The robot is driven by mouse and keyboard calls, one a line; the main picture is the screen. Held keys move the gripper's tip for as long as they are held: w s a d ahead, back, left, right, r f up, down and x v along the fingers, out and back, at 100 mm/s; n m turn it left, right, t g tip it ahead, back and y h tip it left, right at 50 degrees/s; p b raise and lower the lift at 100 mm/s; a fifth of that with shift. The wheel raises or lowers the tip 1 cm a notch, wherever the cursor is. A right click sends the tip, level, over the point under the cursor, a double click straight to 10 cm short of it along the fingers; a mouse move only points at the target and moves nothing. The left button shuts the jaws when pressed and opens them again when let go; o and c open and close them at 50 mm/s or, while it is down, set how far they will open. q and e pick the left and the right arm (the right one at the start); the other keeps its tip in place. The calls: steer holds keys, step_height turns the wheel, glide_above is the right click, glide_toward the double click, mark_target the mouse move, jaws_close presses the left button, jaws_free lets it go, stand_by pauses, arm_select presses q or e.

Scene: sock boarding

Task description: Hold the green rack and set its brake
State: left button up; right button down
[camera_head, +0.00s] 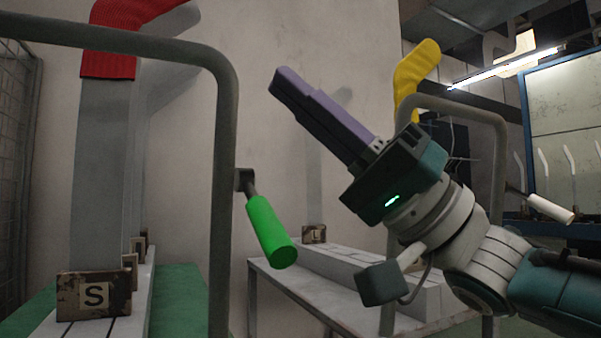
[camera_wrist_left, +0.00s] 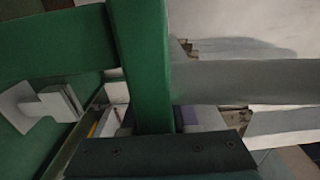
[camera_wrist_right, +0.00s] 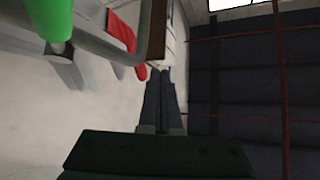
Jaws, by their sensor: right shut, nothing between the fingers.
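The rack at left in the head view has a grey tube frame (camera_head: 224,170), a green base (camera_head: 178,300) and a brake lever with a green handle (camera_head: 270,232) slanting down to the right. The handle also shows at the top left of the right wrist view (camera_wrist_right: 45,18). My right gripper (camera_head: 278,84) is shut and empty, raised above the green handle and apart from it. Its closed fingers show in the right wrist view (camera_wrist_right: 163,75). My left gripper is outside the head view.
A grey board with a red sock (camera_head: 110,50) stands on the left rack behind an "S" block (camera_head: 94,295). Another frame at right has a white-handled lever (camera_head: 549,208) and a yellow sock (camera_head: 413,75). A wall is behind. A blue-framed cabinet (camera_head: 525,120) stands far right.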

arm_select(q)
steer(key=o, duration=0.5)
